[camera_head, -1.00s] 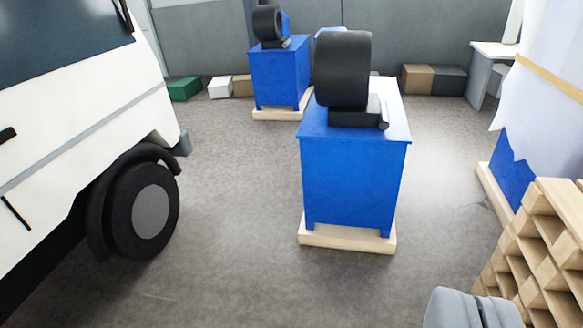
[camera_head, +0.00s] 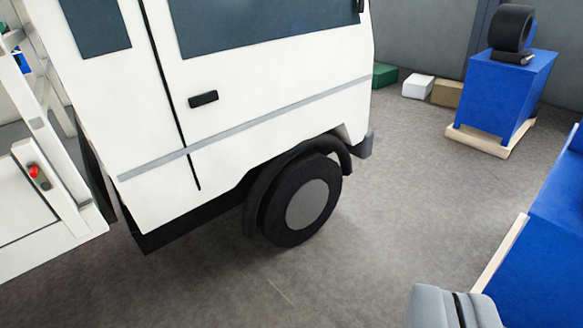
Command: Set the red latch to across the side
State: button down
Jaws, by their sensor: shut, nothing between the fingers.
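The red latch (camera_head: 34,171) is a small red piece on the side of a white panel (camera_head: 22,210) at the far left, behind the white truck cab. It is too small in the picture to tell exactly how it is turned. My gripper (camera_head: 455,306) shows at the bottom right as two grey fingers set together, shut and empty. It is far from the latch, with the cab between them in the picture.
The white truck cab (camera_head: 240,90) with its black wheel (camera_head: 300,200) fills the middle. A blue cabinet (camera_head: 550,235) stands close on the right, and another blue cabinet (camera_head: 505,95) stands farther back on a pallet. Grey floor (camera_head: 400,200) is clear between cab and cabinets.

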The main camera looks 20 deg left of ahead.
aim_at(35, 172)
jog(key=u, duration=0.45)
jog(key=i, duration=0.85)
jog(key=u, duration=0.3)
jog(key=k, duration=0.95)
jog(key=u, duration=0.15)
jog(key=i, duration=0.9)
jog(key=z, duration=0.05)
